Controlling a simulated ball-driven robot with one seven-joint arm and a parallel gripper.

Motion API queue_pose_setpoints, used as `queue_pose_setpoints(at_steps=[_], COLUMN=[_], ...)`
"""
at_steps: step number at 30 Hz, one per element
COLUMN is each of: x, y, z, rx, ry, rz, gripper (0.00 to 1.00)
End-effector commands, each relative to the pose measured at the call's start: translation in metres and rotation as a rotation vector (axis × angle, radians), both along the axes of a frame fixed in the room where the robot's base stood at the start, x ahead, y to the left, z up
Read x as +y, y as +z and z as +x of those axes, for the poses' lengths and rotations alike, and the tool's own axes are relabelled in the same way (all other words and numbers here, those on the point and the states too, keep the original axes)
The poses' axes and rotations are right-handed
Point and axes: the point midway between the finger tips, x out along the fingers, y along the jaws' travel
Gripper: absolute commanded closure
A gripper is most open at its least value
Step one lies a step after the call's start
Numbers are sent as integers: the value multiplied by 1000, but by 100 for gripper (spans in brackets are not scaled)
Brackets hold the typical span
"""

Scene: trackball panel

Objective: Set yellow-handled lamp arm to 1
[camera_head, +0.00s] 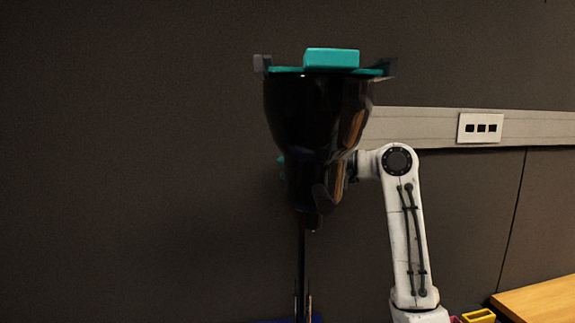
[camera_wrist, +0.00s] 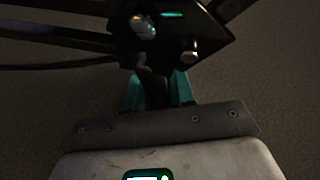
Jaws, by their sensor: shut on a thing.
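In the wrist view, my gripper (camera_wrist: 157,92) has its two teal fingers either side of a dark stem and is shut on it. The stem runs up into the black jointed lamp arm (camera_wrist: 205,45), which has silver bolts, a small green light and bars reaching to the upper left. No yellow handle shows; the fingers or the dark light may hide it. In the head view, a large dark tapering body with a teal block on top fills the middle and hides the grip. I cannot tell whether it belongs to the lamp.
A dark panelled wall fills the background. A grey rail (camera_head: 440,122) with a white socket plate (camera_head: 480,128) crosses it on the right. At the lower right are a wooden surface (camera_head: 540,302) and a small yellow container (camera_head: 479,316). The left side looks clear.

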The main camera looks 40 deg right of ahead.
Motion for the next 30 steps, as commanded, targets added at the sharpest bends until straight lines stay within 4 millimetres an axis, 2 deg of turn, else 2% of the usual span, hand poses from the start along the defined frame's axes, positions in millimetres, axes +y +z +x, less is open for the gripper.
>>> queue_pose_setpoints(at_steps=[18, 30], x=[-32, -41], y=[1, -1], z=[-37, -55], rx=[7, 6], ry=[-498, -689], rz=[1, 1], gripper=[100, 100])
